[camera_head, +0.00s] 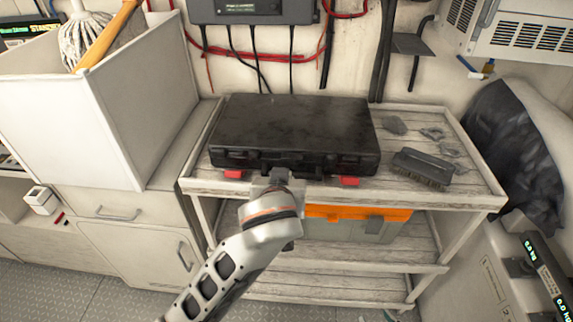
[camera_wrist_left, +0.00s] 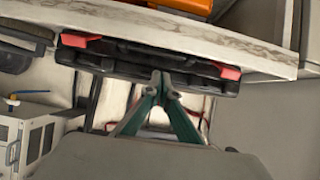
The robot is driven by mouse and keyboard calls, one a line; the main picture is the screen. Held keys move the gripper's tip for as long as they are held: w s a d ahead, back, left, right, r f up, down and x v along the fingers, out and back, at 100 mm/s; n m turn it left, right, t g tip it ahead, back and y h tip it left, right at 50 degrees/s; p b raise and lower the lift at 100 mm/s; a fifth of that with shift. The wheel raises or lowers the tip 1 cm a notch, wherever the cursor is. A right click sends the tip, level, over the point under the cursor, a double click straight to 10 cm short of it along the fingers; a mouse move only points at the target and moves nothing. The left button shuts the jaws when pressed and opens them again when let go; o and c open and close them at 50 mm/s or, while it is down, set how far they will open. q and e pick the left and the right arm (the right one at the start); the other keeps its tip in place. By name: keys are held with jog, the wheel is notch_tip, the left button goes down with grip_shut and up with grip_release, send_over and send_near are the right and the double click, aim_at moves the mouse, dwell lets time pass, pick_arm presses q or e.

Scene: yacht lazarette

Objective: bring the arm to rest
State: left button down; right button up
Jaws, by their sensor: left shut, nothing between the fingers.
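My left arm comes in from the lower left in the head view, its wrist in front of the black case (camera_head: 295,125). The left gripper (camera_wrist_left: 160,80) shows in the left wrist view with its green fingers meeting at the tips, shut and empty. Its tips are at the middle of the case's front (camera_wrist_left: 125,57), between the two red latches; I cannot tell whether they touch it. In the head view my wrist hides these fingers. Only a small green and dark bit of my right gripper (camera_head: 390,316) shows at the bottom edge; its opening cannot be judged.
The case lies closed on a wooden-topped cart (camera_head: 480,192). A dark brush (camera_head: 422,168) lies to its right. An orange-and-grey toolbox (camera_head: 350,224) stands on the shelf below. A white bin (camera_head: 125,110) with a mop is at left. The floor at lower left is clear.

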pick_arm(q)
jog(key=s, duration=0.1)
jog(key=s+f, duration=0.1)
jog(key=shift+s, duration=0.4)
pick_arm(e)
jog(key=shift+w+a+r, duration=0.15)
jog(key=shift+w+r, duration=0.15)
jog(key=shift+r, duration=0.05)
